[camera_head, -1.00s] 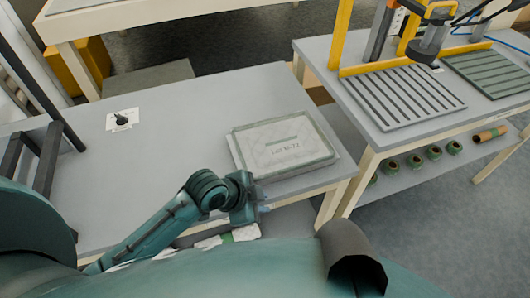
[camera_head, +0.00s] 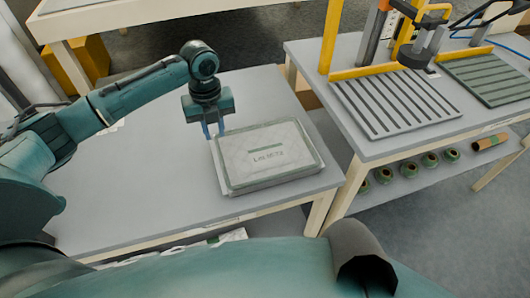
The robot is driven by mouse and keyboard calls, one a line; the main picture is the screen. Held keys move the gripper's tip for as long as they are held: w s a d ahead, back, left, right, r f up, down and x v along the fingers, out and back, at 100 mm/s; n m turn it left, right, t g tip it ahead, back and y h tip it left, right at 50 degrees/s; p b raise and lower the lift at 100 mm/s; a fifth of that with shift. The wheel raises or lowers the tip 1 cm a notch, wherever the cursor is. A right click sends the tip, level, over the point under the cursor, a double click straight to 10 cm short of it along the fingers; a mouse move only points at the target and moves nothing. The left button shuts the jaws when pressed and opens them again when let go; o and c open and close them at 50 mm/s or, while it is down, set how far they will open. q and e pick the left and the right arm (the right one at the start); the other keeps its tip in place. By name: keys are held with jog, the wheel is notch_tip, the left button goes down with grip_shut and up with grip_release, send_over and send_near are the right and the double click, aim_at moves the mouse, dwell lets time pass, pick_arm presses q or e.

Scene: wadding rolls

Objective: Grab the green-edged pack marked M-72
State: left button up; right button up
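The pack (camera_head: 265,170) is a flat, pale rectangular block with a faint greenish edge, lying flat near the front right of the grey table. Its top carries a green bar and a small printed label, which is blurred now but read "Lot M-72" a second ago. My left gripper (camera_head: 213,130) points down by the pack's back left corner, its two blue-grey fingers spread with a gap between them. It looks empty; whether a fingertip touches the pack is unclear. My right gripper is not in view.
The pack's grey table (camera_head: 150,190) is clear to the left of it. A second table (camera_head: 400,135) at the right holds a slatted rack (camera_head: 395,105) and a yellow frame (camera_head: 330,40). Several green rolls (camera_head: 408,166) sit on its lower shelf.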

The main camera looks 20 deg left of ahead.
aim_at(220, 154)
pick_arm(q)
notch_tip(220, 154, down, 9)
jog(key=shift+w+d+r, duration=0.1)
jog(key=shift+r, duration=0.05)
dwell(0.4)
jog(key=shift+c, duration=0.4)
grip_shut()
